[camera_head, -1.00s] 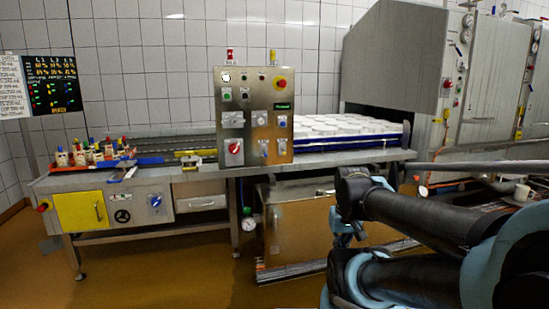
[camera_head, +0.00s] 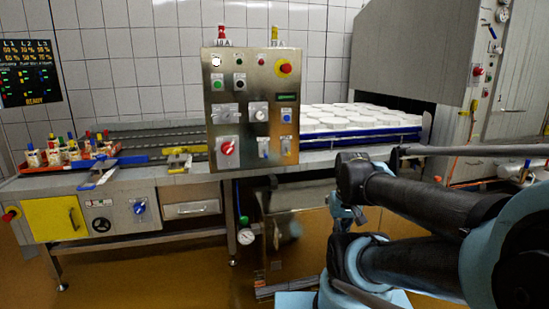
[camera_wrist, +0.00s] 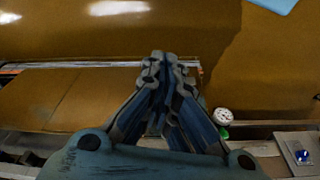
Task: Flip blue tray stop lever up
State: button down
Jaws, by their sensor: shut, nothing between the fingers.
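A blue bar (camera_head: 118,162) lies along the near edge of the conveyor at the left, with a pale blue-edged lever-like piece (camera_head: 98,179) sloping down at the table's front edge. I cannot tell for sure which part is the stop lever, or exactly how it is set. A yellow bar piece (camera_head: 182,159) sits just right of it. My gripper (camera_wrist: 164,62) is shut and empty in the wrist view, over the brown floor and well away from the blue bar. My folded arm fills the lower right of the head view.
A steel control panel (camera_head: 252,110) stands in front of the conveyor. White moulds sit on a blue tray (camera_head: 375,135) right of it, by the tunnel machine (camera_head: 405,50). Several coloured-top bottles stand in a red crate (camera_head: 85,163). The floor (camera_head: 150,270) in front is clear.

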jog(key=shift+w, duration=0.1)
jog(key=w+a+r+m+y, duration=0.2)
jog(key=w+a+r+m, duration=0.15)
jog(key=w+r, duration=0.45)
jog(key=w+a+r+m+y, duration=0.25)
jog(key=w+a+r, duration=0.25)
jog(key=w, duration=0.5)
jog(key=m+y, duration=0.4)
jog(key=m, duration=0.3)
send_near(265, 154)
jog(key=w+d+f, duration=0.2)
jog(key=d, duration=0.2)
jog(key=shift+s+r, duration=0.1)
jog(key=shift+s, duration=0.1)
jog(key=x, duration=1)
